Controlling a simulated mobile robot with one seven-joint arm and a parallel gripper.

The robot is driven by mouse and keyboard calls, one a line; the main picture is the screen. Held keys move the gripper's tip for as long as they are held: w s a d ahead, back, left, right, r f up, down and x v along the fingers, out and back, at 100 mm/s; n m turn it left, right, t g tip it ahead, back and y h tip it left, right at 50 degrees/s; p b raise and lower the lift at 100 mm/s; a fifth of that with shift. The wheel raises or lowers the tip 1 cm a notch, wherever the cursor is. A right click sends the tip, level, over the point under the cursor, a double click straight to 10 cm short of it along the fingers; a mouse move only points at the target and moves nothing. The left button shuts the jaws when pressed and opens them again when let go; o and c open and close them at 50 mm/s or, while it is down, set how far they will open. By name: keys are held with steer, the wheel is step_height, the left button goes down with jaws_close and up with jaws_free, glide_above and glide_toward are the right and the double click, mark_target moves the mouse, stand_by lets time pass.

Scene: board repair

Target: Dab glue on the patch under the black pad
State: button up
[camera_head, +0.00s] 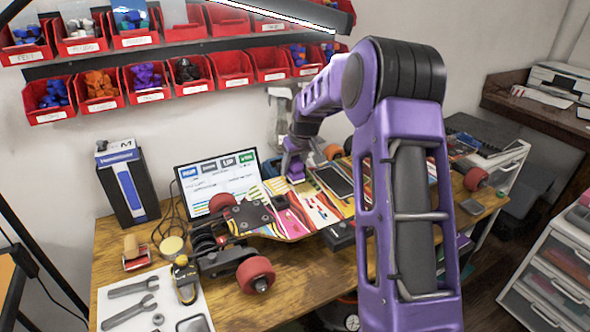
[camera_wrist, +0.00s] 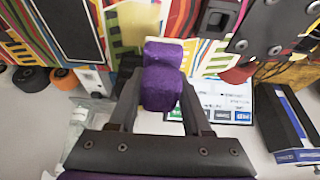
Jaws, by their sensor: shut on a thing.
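The colourful striped skateboard deck (camera_head: 300,226) lies bottom up on the workbench. A black rectangular pad (camera_head: 334,181) lies on it, right of my gripper in the head view; it also shows at upper left in the wrist view (camera_wrist: 68,28). My gripper (camera_head: 294,170) is over the deck, left of the pad. In the wrist view my gripper (camera_wrist: 158,100) is shut on a purple block (camera_wrist: 161,88) with a pale edge at its far end. I cannot tell whether the block touches the deck. Yellow striped patches (camera_wrist: 220,60) show on the deck; no glue is discernible.
A truck with red wheels (camera_head: 256,272) sits at the deck's left. A laptop (camera_head: 216,178) and blue-black box (camera_head: 128,185) stand behind. Wrenches (camera_head: 130,305) lie on a white sheet at front left. Red bins (camera_head: 150,83) hang on the wall.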

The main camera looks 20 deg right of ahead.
steer(key=shift+r+p, duration=0.6)
steer(key=shift+r, duration=0.7)
steer(key=shift+a, duration=0.1)
